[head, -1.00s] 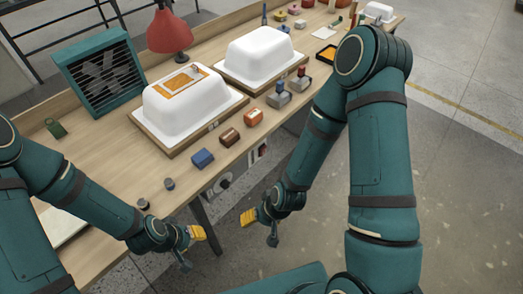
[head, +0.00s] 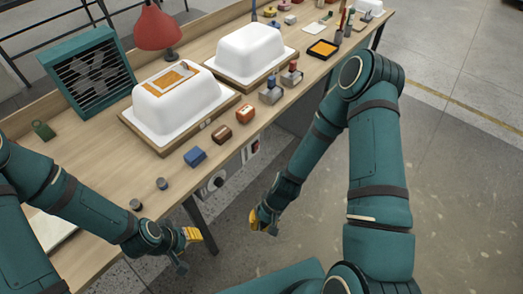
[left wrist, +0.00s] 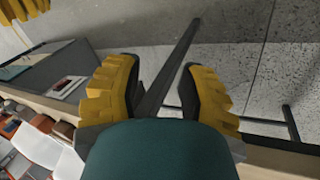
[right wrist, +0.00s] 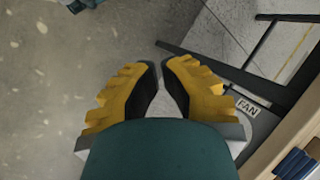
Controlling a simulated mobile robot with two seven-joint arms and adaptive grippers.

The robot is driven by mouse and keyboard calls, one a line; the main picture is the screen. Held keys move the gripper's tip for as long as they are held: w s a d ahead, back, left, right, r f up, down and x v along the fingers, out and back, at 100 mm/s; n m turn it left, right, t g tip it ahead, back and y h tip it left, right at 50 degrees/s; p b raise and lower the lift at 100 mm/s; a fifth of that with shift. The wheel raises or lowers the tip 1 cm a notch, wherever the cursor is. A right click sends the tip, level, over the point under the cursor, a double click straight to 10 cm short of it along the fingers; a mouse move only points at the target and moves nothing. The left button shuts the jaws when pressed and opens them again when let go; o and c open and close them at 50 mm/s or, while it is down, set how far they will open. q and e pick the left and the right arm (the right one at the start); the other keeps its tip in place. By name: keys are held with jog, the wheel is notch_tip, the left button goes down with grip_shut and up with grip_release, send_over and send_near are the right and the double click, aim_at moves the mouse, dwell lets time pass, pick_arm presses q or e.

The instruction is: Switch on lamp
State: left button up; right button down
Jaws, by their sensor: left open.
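The red lamp (head: 157,27) stands at the back of the workbench, beside the fan; I cannot tell whether it is lit. Below the bench's front edge are a round dark control (head: 217,183) and a panel with a red part (head: 252,150). A red-marked panel also shows in the left wrist view (left wrist: 68,87). A "FAN" label (right wrist: 247,107) shows in the right wrist view. My left gripper (head: 196,234) is open and empty near the front edge; its fingers stand apart (left wrist: 160,65). My right gripper (head: 262,220) is off the bench, its fingertips close together with a narrow empty gap (right wrist: 161,65).
The teal fan (head: 88,72) stands at the back left. Two white shells on wooden bases (head: 180,103) (head: 250,50) fill the middle. Blue (head: 195,157), brown (head: 221,134) and orange (head: 245,113) blocks line the front edge. A dark table leg (head: 201,225) stands near my left gripper. Open floor lies right.

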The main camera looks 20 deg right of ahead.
jog(key=w+f+m+y+b, duration=0.1)
jog(key=w+f+m+y, duration=0.1)
jog(key=w+f+y, duration=0.25)
jog(key=m+t+b, duration=0.3)
jog(key=m+t, duration=0.4)
jog(key=t, duration=1.1)
send_near(257, 148)
jog(key=s+d, duration=0.4)
jog(key=shift+s+d+f, duration=0.1)
jog(key=shift+f, duration=0.25)
jog(key=b+x, duration=0.2)
jog(key=x, duration=1.2)
jog(key=shift+r, duration=0.1)
